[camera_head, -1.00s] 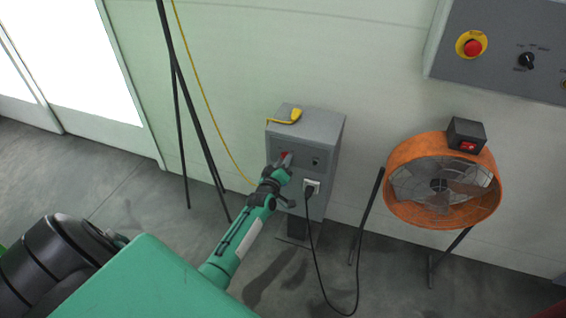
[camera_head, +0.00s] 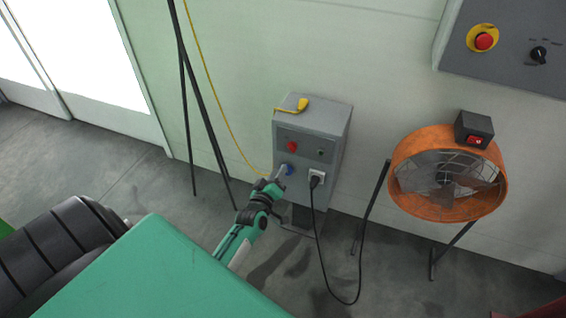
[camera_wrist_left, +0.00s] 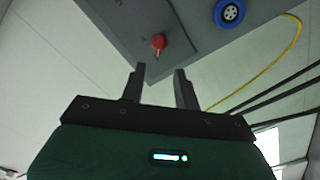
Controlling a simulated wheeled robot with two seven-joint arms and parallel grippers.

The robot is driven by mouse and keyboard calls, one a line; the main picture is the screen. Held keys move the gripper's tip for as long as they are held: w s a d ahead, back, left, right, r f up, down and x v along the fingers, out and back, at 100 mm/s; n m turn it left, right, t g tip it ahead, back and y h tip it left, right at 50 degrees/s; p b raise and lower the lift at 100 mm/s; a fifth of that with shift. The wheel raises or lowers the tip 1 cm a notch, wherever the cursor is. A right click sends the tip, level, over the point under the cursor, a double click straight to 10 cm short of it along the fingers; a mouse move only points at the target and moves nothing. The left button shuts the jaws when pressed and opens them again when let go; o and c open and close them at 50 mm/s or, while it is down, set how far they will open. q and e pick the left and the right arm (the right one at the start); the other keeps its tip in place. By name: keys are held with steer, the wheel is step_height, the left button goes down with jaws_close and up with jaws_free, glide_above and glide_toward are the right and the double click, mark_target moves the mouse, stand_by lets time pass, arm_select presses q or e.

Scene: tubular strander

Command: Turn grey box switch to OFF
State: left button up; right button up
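The grey box (camera_head: 312,120) stands on a post against the wall. Its red switch (camera_head: 292,147) is on the upper left of the front panel; it also shows in the left wrist view (camera_wrist_left: 158,43). Its exact setting is too small to read. My left gripper (camera_head: 281,173) is in front of the panel, below the switch and close to the blue socket (camera_head: 289,169). In the left wrist view its two fingers (camera_wrist_left: 158,72) are apart with nothing between them, and the switch lies beyond the fingertips. My right gripper is not in view.
A white outlet (camera_head: 317,177) with a black plug and hanging cable is on the box's right. An orange fan (camera_head: 447,207) stands to the right. Dark poles (camera_head: 196,95) and a yellow cable (camera_head: 213,95) are to the left.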

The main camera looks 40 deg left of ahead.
arm_select(q)
steer(key=v, duration=0.3)
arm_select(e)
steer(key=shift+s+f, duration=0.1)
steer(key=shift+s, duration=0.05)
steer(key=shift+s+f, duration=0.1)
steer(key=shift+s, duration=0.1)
